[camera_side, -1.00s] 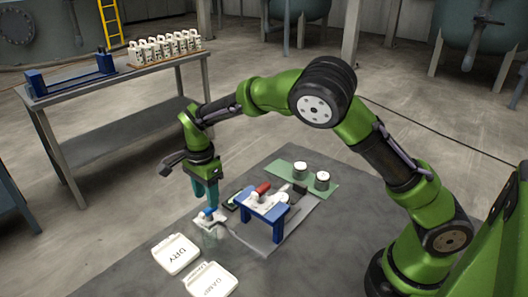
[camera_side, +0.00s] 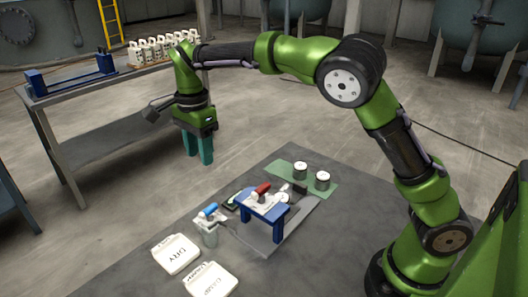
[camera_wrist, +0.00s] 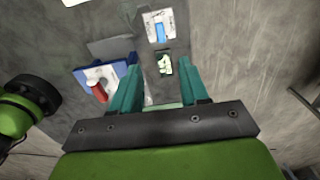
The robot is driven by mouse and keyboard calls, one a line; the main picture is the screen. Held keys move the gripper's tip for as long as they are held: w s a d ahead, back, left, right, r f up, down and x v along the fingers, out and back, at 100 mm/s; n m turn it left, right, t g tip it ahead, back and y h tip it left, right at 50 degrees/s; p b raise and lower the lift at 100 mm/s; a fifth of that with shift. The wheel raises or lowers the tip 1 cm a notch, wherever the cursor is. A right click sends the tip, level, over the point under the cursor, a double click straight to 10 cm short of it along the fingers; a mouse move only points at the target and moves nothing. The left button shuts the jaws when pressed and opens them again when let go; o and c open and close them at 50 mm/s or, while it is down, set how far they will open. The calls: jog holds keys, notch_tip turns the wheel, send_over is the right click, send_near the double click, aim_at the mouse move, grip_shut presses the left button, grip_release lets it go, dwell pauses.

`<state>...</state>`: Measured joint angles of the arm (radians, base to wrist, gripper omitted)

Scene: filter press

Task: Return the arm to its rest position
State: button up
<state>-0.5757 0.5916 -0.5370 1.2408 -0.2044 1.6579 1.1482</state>
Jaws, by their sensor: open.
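My gripper (camera_side: 199,150) has two teal fingers and hangs in the air, pointing down, above and left of the work table (camera_side: 135,262). In the wrist view its fingers (camera_wrist: 157,90) stand apart with nothing between them. My green arm is raised and reaches across from the right. Below my gripper, clear of it, a small white piece with a blue part (camera_side: 209,210) sits over a clear cup (camera_side: 210,236). The white and blue piece also shows in the wrist view (camera_wrist: 159,27).
A blue stand (camera_side: 262,206) with a red-handled part is mid-table. Two white-lidded jars (camera_side: 322,180) sit on a green mat (camera_side: 284,170). DRY (camera_side: 176,254) and second (camera_side: 211,281) trays lie in front. A bench (camera_side: 60,95) with several white bottles (camera_side: 160,50) stands behind.

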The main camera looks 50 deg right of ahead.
jog(key=s+d+r+n+t, duration=0.1)
jog(key=s+d+n+t, duration=0.1)
jog(key=s, duration=0.6)
jog(key=s+d+r+n+t+y, duration=0.1)
jog(key=s+d+r+n+t, duration=0.1)
jog(key=s+n, duration=0.5)
jog(key=s+d+r+n+t+y, duration=0.1)
jog(key=s+d+n+t, duration=0.2)
jog(key=s, duration=0.6)
jog(key=shift+s+d+r+n, duration=0.15)
jog(key=shift+d+r+n, duration=0.1)
jog(key=shift+d+n, duration=0.7)
jog(key=shift+a, duration=0.15)
